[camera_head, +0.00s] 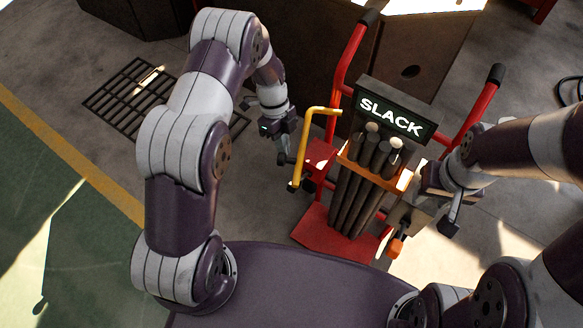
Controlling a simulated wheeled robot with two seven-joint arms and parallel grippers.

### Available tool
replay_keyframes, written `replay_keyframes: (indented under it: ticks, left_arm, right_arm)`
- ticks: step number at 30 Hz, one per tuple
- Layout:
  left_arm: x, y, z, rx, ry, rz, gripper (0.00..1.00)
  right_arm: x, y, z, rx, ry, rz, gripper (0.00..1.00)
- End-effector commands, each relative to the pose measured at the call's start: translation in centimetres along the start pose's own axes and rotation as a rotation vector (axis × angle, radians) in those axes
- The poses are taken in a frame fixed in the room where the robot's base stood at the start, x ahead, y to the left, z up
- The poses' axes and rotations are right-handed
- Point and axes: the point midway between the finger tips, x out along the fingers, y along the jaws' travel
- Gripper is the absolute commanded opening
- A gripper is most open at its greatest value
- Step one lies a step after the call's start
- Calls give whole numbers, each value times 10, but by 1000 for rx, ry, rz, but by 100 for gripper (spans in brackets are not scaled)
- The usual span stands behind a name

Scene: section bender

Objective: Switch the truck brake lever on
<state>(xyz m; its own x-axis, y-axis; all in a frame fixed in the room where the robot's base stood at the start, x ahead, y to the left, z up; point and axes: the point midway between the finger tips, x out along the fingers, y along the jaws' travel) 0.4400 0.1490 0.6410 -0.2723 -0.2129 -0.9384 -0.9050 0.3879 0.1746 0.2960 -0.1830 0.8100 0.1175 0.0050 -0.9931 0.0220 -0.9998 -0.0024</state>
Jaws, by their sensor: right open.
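A red hand truck (315,228) stands in front of me, loaded with a bundle of dark bars (361,187) behind an orange band. A lever with an orange end (397,246) hangs low on the truck's right side; it looks like the brake lever. My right gripper (437,209) is open just above and right of this lever, with no clear contact. Its far finger is partly hidden. A bent yellow lever (306,140) stands on the truck's left side. My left gripper (284,158) is just left of it; its jaw gap is unclear.
A dark sign (394,110) reading "SLACK" is fixed above the bars. The truck's red handles (346,65) rise on both sides. A dark cabinet (410,50) stands behind. A floor grate (129,97) lies at the left, with open floor around it.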

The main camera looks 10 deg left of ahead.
Motion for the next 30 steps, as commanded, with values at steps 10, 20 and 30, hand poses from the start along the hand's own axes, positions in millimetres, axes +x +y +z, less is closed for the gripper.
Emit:
replay_keyframes:
  ticks: [10, 20, 30]
  left_arm:
    - [36, 1, 0, 0, 1, 5, 0]
    - [91, 0, 0, -1, 0, 2, 0]
    - [100, 0, 0, -1, -1, 0, 0]
  right_arm:
    - [6, 0, 1, 0, 0, 0, 43]
    - [13, 0, 1, 0, 0, 0, 43]
    - [14, 0, 2, 0, 0, 0, 43]
